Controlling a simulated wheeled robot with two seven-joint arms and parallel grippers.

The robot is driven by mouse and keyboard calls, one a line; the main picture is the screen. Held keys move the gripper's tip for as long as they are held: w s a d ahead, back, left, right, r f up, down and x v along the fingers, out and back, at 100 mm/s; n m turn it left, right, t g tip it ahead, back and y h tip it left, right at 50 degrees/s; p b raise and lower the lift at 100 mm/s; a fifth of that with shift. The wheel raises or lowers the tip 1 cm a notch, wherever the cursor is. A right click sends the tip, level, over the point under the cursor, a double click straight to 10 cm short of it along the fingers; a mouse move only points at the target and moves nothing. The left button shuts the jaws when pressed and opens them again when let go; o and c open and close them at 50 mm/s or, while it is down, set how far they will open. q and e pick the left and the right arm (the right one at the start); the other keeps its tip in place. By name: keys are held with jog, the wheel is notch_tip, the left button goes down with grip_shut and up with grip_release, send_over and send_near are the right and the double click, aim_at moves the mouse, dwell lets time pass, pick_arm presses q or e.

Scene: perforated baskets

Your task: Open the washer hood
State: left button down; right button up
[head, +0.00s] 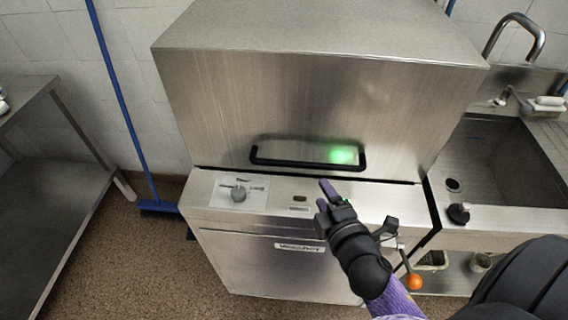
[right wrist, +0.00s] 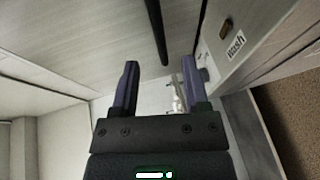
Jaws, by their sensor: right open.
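The washer hood (head: 310,95) is a large brushed-steel box that sits down over the washer base (head: 255,255), with a thin dark gap along its lower edge. Its black bar handle (head: 290,163) runs across the lower front, with a green glow on the steel behind its right part. My right gripper (head: 326,196) is just below and in front of the handle, apart from it in the head view. In the right wrist view, its two fingers (right wrist: 158,75) are spread and empty, and the handle (right wrist: 157,30) shows beyond the gap between them. My left gripper is not in view.
A sink (head: 500,160) with a tap stands at right, with an orange ball knob (head: 413,282) below. A steel table (head: 40,170) and blue broom (head: 122,100) are at left.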

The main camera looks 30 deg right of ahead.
aim_at(307, 163)
jog(key=b+x, duration=0.1)
jog(key=x, duration=0.8)
jog(key=shift+w+d, duration=0.1)
jog(key=shift+w, duration=0.35)
jog(key=shift+r, duration=0.1)
grip_shut()
dwell(0.6)
